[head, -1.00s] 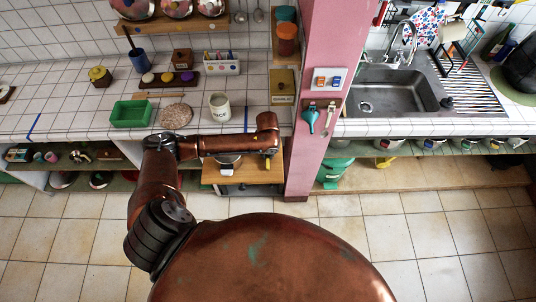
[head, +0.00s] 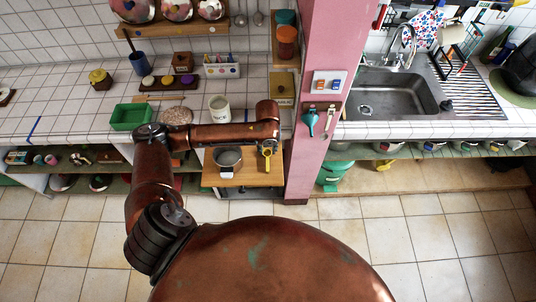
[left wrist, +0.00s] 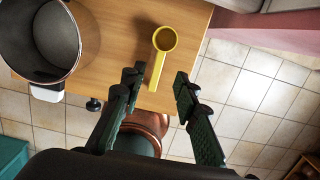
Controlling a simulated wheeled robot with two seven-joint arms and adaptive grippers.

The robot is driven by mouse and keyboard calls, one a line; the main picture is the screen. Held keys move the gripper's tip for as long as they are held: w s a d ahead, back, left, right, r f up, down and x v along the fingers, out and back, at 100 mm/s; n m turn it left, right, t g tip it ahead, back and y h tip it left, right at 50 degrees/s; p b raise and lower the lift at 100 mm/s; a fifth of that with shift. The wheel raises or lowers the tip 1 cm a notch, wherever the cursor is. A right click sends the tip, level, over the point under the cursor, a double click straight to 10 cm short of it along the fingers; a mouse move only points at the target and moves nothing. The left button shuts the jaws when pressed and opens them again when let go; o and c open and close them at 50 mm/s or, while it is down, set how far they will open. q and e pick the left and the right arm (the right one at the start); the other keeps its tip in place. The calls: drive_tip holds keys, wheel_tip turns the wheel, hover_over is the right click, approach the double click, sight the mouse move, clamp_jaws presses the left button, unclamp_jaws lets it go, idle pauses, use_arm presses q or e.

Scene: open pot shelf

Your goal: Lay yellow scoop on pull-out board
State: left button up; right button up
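The yellow scoop (left wrist: 163,54) lies on the wooden pull-out board (left wrist: 120,25), its round cup away from me and its handle pointing back near the board's front edge. It also shows in the head view (head: 267,156), at the right side of the board (head: 244,178). My left gripper (left wrist: 156,82) is open, its two dark fingers well apart. The scoop's handle shows in the gap between the fingertips, with clear space on both sides. In the head view my left gripper (head: 267,144) is small and partly hidden by my arm. My right gripper is in no view.
A metal pot (left wrist: 40,40) stands on the board left of the scoop; it also shows in the head view (head: 228,158). A pink pillar (head: 318,100) rises right of the board. The tiled counter above holds a mug (head: 219,108) and a green tray (head: 131,117).

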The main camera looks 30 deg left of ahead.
use_arm(q)
drive_tip(key=shift+s+d+r, duration=0.1)
drive_tip(key=shift+s+r, duration=0.1)
drive_tip(key=shift+r, duration=1.7)
